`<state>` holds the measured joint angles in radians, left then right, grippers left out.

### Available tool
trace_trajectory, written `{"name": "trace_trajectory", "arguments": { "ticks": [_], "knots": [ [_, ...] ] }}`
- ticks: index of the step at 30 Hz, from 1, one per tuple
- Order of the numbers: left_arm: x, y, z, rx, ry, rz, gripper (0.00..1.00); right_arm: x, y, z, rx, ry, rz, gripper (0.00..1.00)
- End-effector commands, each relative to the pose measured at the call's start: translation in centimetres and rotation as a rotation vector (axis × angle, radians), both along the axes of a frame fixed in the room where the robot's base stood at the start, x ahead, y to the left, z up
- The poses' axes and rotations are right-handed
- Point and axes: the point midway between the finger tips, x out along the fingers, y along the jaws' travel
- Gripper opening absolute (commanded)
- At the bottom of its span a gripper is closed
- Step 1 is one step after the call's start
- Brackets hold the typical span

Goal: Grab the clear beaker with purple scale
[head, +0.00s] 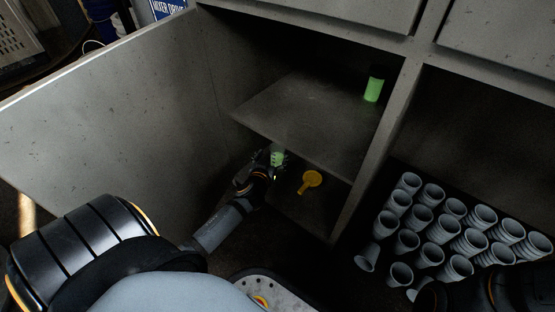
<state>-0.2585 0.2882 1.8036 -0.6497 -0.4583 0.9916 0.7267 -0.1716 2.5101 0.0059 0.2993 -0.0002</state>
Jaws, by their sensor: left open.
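My left gripper (276,165) reaches into the lower compartment of the open cabinet, below the shelf (300,115). It is open, with its fingers at a small clear beaker (277,156) that looks pale green with marks on it. I cannot tell whether the fingers touch it, and its lower part is hidden by the gripper. No purple scale can be made out. A second beaker (374,90), bright green in its lower part, stands on the shelf at the right. My right gripper is not in view.
A yellow funnel-like item (311,181) lies right of my left gripper. The cabinet door (120,105) stands open at the left. A divider (375,160) separates this from a right compartment with many grey cups (420,215). My right arm shows at the bottom right.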

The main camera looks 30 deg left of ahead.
Motion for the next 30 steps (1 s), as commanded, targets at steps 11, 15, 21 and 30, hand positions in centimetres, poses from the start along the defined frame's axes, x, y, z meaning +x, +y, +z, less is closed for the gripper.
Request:
{"name": "trace_trajectory", "arguments": {
  "ticks": [11, 15, 21, 30],
  "knots": [
    [4.2, 1.1, -1.6, -0.001, -0.001, 0.0, 0.77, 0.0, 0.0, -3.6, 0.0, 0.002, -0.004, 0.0],
    [4.2, 1.1, -1.5, -0.001, -0.001, 0.0, 0.77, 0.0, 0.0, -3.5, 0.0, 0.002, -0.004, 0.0],
    [4.2, 1.1, -1.5, -0.001, -0.001, 0.0, 0.53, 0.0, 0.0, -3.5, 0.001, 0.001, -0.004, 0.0],
    [4.2, 1.1, -1.5, -0.001, -0.001, -0.001, 0.16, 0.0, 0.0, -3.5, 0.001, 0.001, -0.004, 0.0]
  ]
}}
